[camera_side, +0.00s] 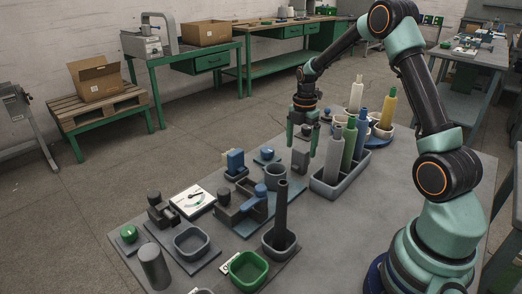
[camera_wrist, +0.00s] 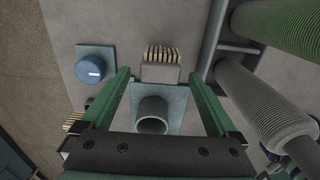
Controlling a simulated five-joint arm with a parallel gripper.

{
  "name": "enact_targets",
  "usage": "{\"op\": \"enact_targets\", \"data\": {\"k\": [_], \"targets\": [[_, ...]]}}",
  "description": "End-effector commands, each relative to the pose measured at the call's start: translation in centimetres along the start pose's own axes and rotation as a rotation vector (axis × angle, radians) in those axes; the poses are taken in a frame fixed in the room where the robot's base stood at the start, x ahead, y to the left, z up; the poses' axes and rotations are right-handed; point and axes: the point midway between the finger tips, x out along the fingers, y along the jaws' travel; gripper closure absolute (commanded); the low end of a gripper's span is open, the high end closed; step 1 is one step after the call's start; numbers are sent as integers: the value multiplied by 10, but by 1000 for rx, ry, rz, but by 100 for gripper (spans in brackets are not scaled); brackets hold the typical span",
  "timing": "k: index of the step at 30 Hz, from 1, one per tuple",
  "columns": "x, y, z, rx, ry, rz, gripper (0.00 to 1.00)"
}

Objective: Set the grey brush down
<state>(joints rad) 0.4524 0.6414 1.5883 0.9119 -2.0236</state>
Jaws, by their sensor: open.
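The grey brush (camera_side: 301,156) stands beneath my gripper (camera_side: 303,138) in the side view. In the wrist view the brush (camera_wrist: 160,74) shows a grey block with cream bristles at its far edge. It sits between the two green fingertips (camera_wrist: 158,84), with a gap on each side. My gripper is open and holds nothing. A grey round cup (camera_side: 275,178) stands close to the brush. In the wrist view the cup (camera_wrist: 152,117) is on a blue-grey mat (camera_wrist: 175,98), nearer than the brush. I cannot tell exactly what the brush's base touches.
A grey rack (camera_side: 325,190) with tall yarn cones stands just right of the brush. A blue round piece (camera_side: 267,154) lies to its left; it also shows in the wrist view (camera_wrist: 90,69). A blue-topped block (camera_side: 235,161) and a dark-and-blue fixture (camera_side: 240,207) stand further left.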

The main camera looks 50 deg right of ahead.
Motion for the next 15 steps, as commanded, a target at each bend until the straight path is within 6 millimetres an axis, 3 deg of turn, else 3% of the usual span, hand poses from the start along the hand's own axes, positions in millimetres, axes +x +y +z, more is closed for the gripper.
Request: {"op": "enact_targets", "data": {"k": [6, 15], "targets": [[-48, 1, 0, 0, -2, 5, 6], [-87, 0, 0, 0, -1, 2, 6]]}}
